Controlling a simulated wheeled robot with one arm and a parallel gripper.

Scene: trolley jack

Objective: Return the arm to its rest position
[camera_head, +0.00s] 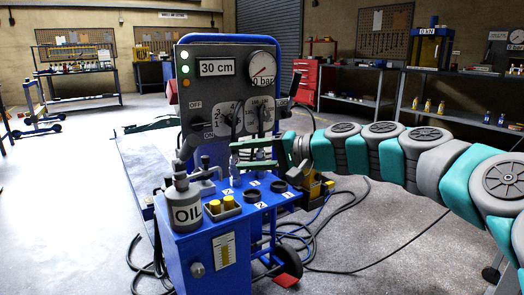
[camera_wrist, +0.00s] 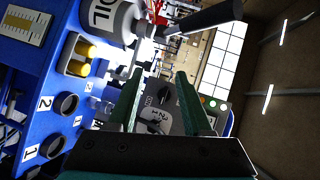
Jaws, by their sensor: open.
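My gripper (camera_head: 235,157) is at the end of my arm, which reaches in from the right in the head view. Its two green fingers are apart, with nothing visible between them. In the wrist view, my gripper (camera_wrist: 159,74) also shows open and empty, its fingers pointing toward the grey control panel (camera_wrist: 165,110). In the head view, the gripper is in front of the lower part of the panel (camera_head: 207,90), above the blue trolley (camera_head: 200,250). It hides some of the knobs and hoses there.
An oil bottle (camera_head: 186,205) and a small tray with yellow caps (camera_head: 222,210) stand on the trolley top beside numbered sockets (camera_head: 252,196). Black hoses (camera_head: 325,235) lie on the floor to the right. Shelves (camera_head: 350,95) line the back wall. Floor at left is open.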

